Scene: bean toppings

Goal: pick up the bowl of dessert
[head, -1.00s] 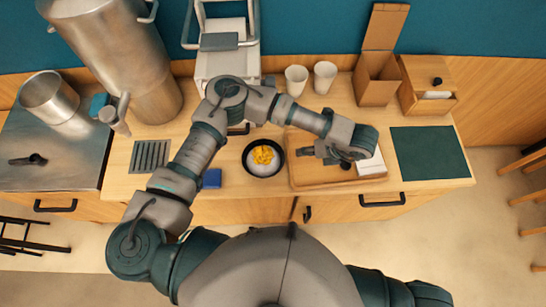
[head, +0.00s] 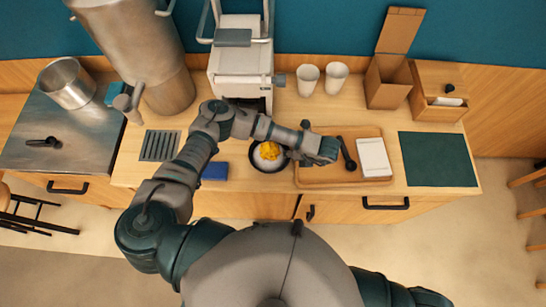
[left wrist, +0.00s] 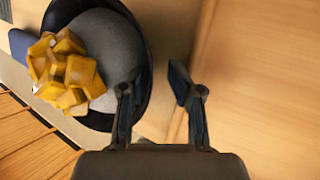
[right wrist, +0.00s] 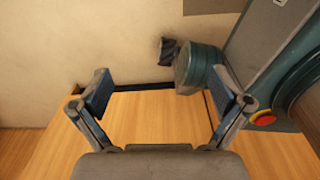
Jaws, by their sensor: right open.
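The dessert bowl (head: 253,162) is dark and round, with a grey-white mound and yellow cubes inside. It stands on the counter just left of the wooden tray. In the left wrist view the bowl (left wrist: 147,45) fills the upper left. My left gripper (head: 297,156) is at the bowl's right side. In the left wrist view its fingers (left wrist: 153,85) are open and empty. One finger overlaps the bowl's rim and the other is outside it; I cannot tell whether they touch it. My right gripper (right wrist: 162,92) is open and empty, away from the bowl, facing the wooden cabinet.
The tray (head: 318,181) holds a black scoop (head: 347,155) and a white block (head: 374,157). A blue block (head: 215,171) lies left of the bowl. A white machine (head: 238,75) and two white cups (head: 308,80) stand behind. A green mat (head: 437,159) lies at right.

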